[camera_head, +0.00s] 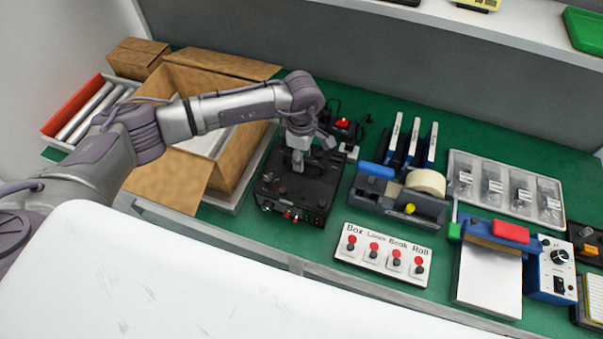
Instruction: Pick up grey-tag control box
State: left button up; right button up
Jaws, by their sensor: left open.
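A black control box (318,202) with red and light connectors on its front sits on the green mat at the middle of the bench. I cannot make out a grey tag on it for certain. My left gripper (299,160) points down over the middle of this box, with its fingers open. The gripper and wrist hide part of the box's top, and I cannot tell whether the fingers touch it. My right gripper is not in view.
An open cardboard box (235,95) stands close on the left. A small black device with a red button (343,123) is behind. A tape dispenser (400,205) and a labelled switch panel (385,255) are on the right. A shelf (480,30) runs above the back.

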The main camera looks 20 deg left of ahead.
pick_arm(q)
jog(key=shift+f, duration=1.2)
grip_shut()
jog(key=shift+w+r, duration=0.2)
